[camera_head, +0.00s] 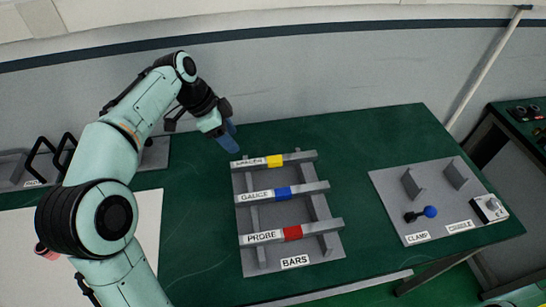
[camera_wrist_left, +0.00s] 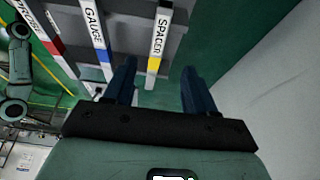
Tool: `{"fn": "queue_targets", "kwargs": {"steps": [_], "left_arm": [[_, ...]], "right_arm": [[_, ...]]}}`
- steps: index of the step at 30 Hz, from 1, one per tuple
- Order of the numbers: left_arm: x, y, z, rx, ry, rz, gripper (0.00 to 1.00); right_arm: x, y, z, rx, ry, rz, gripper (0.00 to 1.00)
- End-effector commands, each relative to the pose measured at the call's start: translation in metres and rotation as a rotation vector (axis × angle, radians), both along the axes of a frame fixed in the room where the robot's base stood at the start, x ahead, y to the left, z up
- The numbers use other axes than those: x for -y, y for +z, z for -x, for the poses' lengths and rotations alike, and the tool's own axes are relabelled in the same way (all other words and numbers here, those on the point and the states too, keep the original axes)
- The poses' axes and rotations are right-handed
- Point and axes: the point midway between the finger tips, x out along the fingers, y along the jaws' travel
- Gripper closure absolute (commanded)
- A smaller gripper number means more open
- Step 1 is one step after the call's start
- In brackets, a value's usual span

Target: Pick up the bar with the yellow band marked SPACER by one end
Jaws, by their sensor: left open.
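The SPACER bar (camera_head: 300,156) is grey with a yellow band and a white label. It lies across the rack's supports as the farthest of three bars. It also shows in the left wrist view (camera_wrist_left: 164,20), its yellow band appearing between my finger outlines. My left gripper (camera_head: 230,139) is open and empty, just behind and above the bar's left, labelled end. Its two dark blue fingers (camera_wrist_left: 160,88) show in the left wrist view, apart from each other. I cannot tell the exact height gap to the bar. My right gripper is not in view.
The blue-banded GAUGE bar (camera_head: 310,187) and red-banded PROBE bar (camera_head: 325,226) lie nearer on the same grey BARS rack (camera_head: 325,267). A grey CLAMP and CRADLE plate (camera_head: 440,215) stands to the right. Green table (camera_head: 350,135) is clear between them. A wall rises behind.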

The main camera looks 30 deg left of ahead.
Motion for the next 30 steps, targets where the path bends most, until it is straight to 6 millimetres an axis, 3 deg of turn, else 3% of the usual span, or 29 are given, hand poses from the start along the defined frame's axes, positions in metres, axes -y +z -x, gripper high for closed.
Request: {"fn": "queue_targets", "kwargs": {"steps": [3, 7, 14, 24, 30], "left_arm": [[0.008, -0.027, -0.005, -0.006, -0.002, 0.002, 0.45], [0.014, -0.046, -0.011, -0.005, -0.002, 0.001, 0.45], [0.019, -0.061, -0.015, -0.003, -0.001, 0.001, 0.45], [0.032, -0.102, -0.026, -0.004, -0.001, 0.001, 0.45], [0.033, -0.105, -0.027, -0.001, 0.0, 0.0, 0.45]], "right_arm": [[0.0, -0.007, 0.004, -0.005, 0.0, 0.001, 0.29], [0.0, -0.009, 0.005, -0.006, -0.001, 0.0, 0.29], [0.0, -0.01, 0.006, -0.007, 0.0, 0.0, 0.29], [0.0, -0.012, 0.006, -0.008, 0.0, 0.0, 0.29], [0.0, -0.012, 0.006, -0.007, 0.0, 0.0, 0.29]]}}
